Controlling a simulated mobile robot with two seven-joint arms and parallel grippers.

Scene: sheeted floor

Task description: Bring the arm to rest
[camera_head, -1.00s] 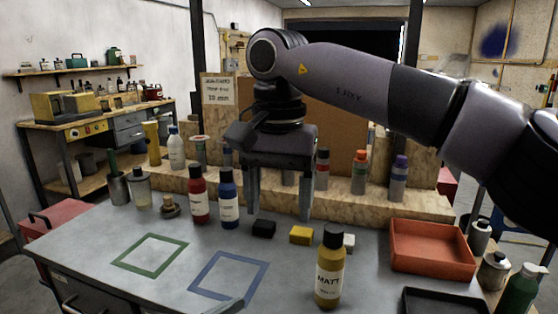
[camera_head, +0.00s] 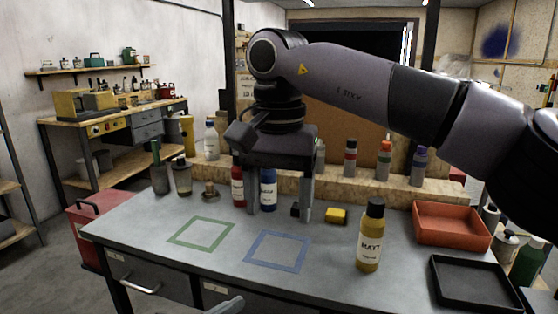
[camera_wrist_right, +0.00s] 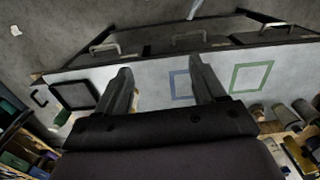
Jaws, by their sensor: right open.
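My right arm reaches in from the right in the head view. Its gripper (camera_head: 280,208) points down above the back of the grey table (camera_head: 140,222), fingers apart and empty. The fingers overlap the red bottle (camera_head: 237,188) and the blue bottle (camera_head: 268,192) in the picture; I cannot see contact. A small black block (camera_head: 295,210) is partly behind a finger. My left gripper is not in view.
A yellow bottle (camera_head: 370,238) stands front right. A red tray (camera_head: 450,243) and a black tray (camera_head: 470,306) lie at the right. A yellow block (camera_head: 337,215) lies near the gripper. The green square (camera_head: 182,242) and blue square (camera_head: 247,252) outlines are empty.

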